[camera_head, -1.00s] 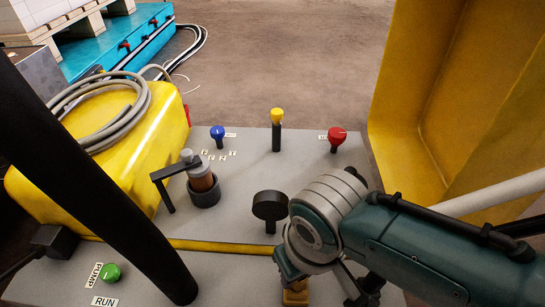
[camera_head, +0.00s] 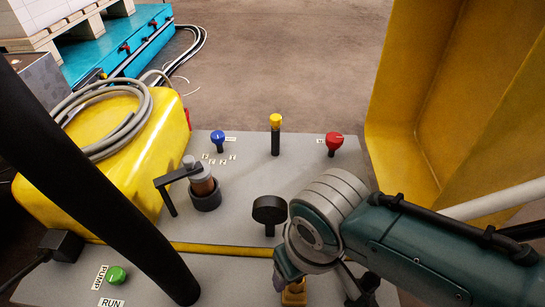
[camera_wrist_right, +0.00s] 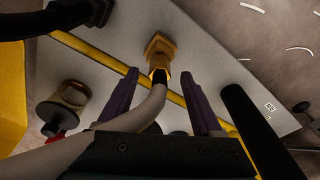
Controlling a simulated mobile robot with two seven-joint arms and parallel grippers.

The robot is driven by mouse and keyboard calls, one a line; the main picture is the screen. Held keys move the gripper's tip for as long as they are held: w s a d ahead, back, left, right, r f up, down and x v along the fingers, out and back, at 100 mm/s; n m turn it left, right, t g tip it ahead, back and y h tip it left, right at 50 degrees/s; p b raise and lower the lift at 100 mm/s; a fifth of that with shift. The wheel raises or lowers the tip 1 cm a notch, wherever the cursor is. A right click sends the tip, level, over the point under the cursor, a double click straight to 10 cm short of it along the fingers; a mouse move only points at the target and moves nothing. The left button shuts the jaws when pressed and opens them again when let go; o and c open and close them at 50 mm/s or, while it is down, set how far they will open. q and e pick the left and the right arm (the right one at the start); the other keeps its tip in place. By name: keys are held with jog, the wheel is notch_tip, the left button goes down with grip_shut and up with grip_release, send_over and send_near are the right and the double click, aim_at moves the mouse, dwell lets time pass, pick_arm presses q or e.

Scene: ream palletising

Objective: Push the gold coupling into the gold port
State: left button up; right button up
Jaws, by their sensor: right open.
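The gold port (camera_wrist_right: 160,46) stands on the grey panel at the top middle of the right wrist view. The gold coupling (camera_wrist_right: 159,75), on the end of a grey hose (camera_wrist_right: 150,108), is just below it in line with the port. Whether it is seated or only touching, I cannot tell. My right gripper (camera_wrist_right: 160,78) is open, its two purple fingers on either side of the coupling and hose with gaps showing. In the head view a gold part (camera_head: 294,293) shows at the bottom beneath my right wrist, partly hidden by it. My left gripper is not in view.
The grey panel (camera_head: 235,235) carries a black round knob (camera_head: 269,209), a lever fitting (camera_head: 203,188), and blue (camera_head: 218,138), yellow (camera_head: 276,121) and red (camera_head: 334,140) knobs. A yellow tank (camera_head: 150,150) with coiled hose stands left. A yellow wall (camera_head: 400,120) rises at right.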

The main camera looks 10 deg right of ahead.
aim_at(301, 281)
jog(key=r+p, duration=0.1)
jog(key=r, duration=0.1)
jog(key=r+p, duration=0.4)
jog(key=r, duration=0.1)
jog(key=shift+s+d, duration=0.1)
jog(key=shift+s, duration=0.3)
